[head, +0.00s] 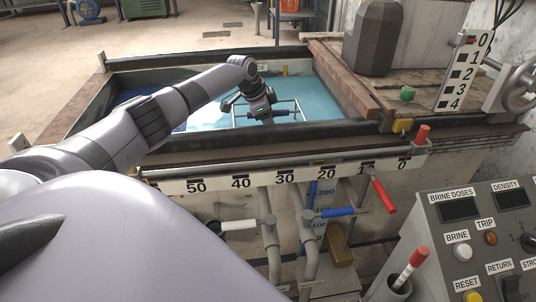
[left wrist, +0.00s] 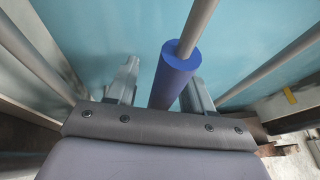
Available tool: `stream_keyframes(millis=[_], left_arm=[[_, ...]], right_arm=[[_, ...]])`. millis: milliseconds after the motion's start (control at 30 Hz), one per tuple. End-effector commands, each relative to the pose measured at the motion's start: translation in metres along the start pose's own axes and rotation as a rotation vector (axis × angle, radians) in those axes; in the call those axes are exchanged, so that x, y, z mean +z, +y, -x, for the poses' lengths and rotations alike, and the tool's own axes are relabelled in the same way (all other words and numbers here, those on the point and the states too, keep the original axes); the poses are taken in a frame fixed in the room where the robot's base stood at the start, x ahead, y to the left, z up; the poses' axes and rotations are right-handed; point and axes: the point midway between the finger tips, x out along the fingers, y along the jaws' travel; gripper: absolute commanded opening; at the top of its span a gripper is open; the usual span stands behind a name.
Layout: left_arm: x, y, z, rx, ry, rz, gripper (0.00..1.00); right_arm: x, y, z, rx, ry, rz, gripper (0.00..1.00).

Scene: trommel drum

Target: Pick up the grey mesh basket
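The basket shows in the head view as a thin pale frame (head: 298,104) with a blue grip on its bar (head: 283,113), over the blue water of the tank. I cannot make out its mesh. In the left wrist view the blue grip (left wrist: 171,80) and its grey bar (left wrist: 196,25) run between the fingers. My left gripper (head: 258,111) is at the grip from above. Its fingers (left wrist: 162,92) stand apart on either side of the grip; a gap shows on the left side, while the right finger is close to it. My right gripper is not in view.
The tank's dark rim (head: 330,137) surrounds the water, with a numbered scale (head: 265,180) along its front. Pipes and coloured levers (head: 382,194) stand below it. A control panel (head: 480,240) is at the lower right. A wooden deck (head: 345,85) borders the tank on the right.

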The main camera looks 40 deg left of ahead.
Motion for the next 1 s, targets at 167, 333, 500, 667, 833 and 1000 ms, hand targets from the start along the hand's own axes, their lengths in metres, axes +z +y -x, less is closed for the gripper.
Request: stream_keyframes(millis=[167,333,500,667,833,1000], left_arm=[[0.0,0.0,0.0,0.0,0.0,0.0,0.0],[-0.002,-0.001,0.002,-0.002,0.004,0.0,0.0],[-0.002,-0.001,0.002,-0.002,0.004,0.0,0.0],[-0.002,-0.002,0.004,-0.004,0.004,-0.002,0.0],[-0.019,-0.011,0.043,-0.005,0.008,0.0,0.0],[-0.039,-0.02,0.089,-0.005,0.009,-0.001,0.0]], right_arm=[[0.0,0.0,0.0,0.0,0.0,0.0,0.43],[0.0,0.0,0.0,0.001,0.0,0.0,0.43],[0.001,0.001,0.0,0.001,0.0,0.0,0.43],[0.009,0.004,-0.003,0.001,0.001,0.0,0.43],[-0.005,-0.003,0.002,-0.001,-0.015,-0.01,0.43],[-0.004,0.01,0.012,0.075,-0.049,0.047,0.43]])
